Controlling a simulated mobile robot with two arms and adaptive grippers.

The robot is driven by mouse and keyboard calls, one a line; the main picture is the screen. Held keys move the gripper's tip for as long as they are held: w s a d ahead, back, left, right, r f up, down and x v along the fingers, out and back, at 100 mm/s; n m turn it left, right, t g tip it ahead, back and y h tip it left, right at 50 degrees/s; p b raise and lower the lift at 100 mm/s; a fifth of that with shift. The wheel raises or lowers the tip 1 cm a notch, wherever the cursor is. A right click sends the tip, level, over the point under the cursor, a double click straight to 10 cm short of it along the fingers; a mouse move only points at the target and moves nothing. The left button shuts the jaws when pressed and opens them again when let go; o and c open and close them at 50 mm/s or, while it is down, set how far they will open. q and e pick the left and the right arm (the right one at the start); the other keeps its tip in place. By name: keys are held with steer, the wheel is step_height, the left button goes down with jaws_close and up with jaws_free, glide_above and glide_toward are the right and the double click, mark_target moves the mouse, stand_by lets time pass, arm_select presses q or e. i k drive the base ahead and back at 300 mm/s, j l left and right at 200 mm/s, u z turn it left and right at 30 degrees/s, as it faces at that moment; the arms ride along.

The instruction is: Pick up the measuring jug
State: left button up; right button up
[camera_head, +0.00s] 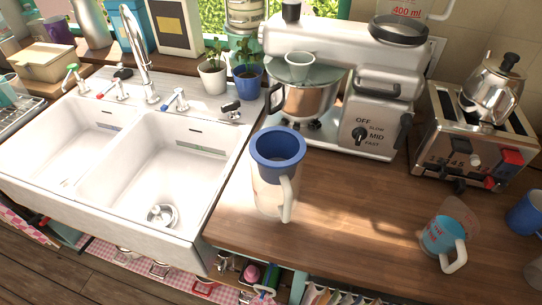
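Several jug-like vessels are in view, and I cannot tell which one the task means. A clear measuring jug (445,236) with a white handle and something blue inside is on the wooden counter at the right. A tall pale jug (268,190) with a white handle stands upright near the counter's front edge beside the sink; a blue cup-like piece (278,147) fills its top. Another clear jug marked 400 ml (408,9) is at the top edge, partly cut off, above the mixer. Neither of my grippers is in view.
A white double sink (186,165) fills the left. A stand mixer (340,45) with its bowl is behind the tall jug. A toaster (470,140) with a metal kettle (492,85) on top stands at the right. A blue mug (526,213) is at the right edge. The counter's middle is clear.

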mark_target(454, 225)
steer(key=j+z, duration=0.25)
steer(key=j, duration=0.15)
steer(key=k+j+z, duration=0.25)
steer(key=j, duration=0.15)
steer(key=j+z, duration=0.25)
steer(key=j, duration=0.15)
steer(key=k+j+z, duration=0.5)
steer(key=j, duration=0.15)
steer(key=i, duration=0.1)
